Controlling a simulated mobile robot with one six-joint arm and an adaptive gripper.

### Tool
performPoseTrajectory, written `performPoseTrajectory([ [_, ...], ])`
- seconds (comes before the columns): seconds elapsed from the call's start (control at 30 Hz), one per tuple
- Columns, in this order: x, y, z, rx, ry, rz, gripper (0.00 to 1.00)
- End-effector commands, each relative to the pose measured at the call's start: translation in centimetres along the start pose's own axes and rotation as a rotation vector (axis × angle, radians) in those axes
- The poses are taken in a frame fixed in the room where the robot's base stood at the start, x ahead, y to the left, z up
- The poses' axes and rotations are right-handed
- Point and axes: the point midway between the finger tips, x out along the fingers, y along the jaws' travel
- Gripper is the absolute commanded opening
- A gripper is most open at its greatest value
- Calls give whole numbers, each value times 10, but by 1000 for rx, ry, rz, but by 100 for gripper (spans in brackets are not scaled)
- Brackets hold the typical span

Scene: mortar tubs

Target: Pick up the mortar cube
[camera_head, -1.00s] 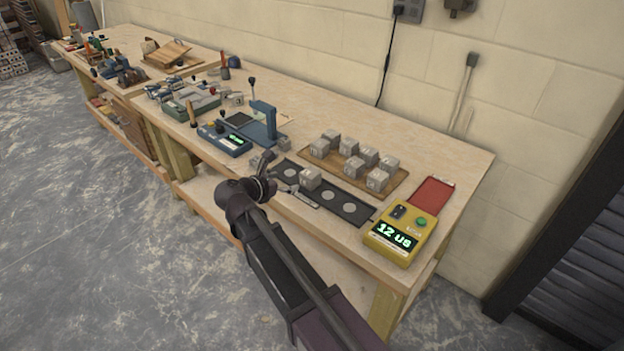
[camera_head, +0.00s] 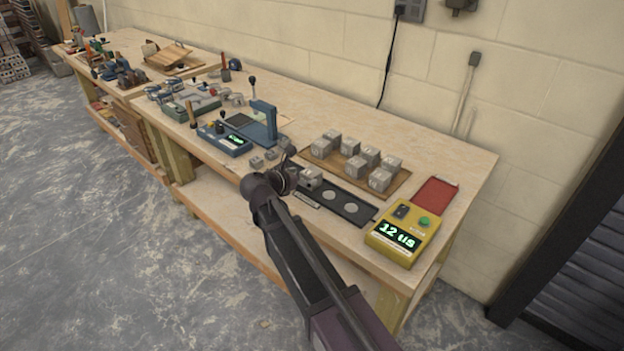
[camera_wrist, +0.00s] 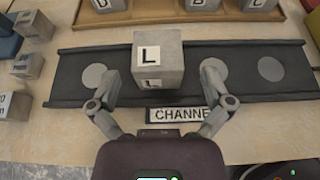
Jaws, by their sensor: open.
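A grey mortar cube (camera_wrist: 158,67) with a white label marked L stands on the dark channel strip (camera_wrist: 290,58) in the wrist view. It also shows in the head view (camera_head: 311,173), partly hidden by my gripper. My gripper (camera_wrist: 160,88) is open, with one finger on each side of the cube's near part. Whether the fingers touch it I cannot tell. In the head view my gripper (camera_head: 296,180) is at the strip's left end. Several other lettered cubes (camera_head: 352,166) stand on a wooden board (camera_head: 398,186) behind the strip.
A yellow meter (camera_head: 400,235) reading 12 us stands right of the strip, with a red tray (camera_head: 436,193) behind it. A blue device (camera_head: 225,140) stands to the left. Small labelled blocks (camera_wrist: 28,67) lie left of the strip. Light discs (camera_wrist: 271,69) mark the strip.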

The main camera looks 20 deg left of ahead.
Motion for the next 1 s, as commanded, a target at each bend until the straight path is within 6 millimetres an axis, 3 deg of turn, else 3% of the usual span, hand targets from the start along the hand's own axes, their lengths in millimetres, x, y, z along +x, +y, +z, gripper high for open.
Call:
performPoseTrajectory([
  [0.17,8,1,-1,1,0,-2,100],
  [0.6,51,2,-1,0,0,-2,100],
  [1.0,54,1,0,1,0,-3,100],
])
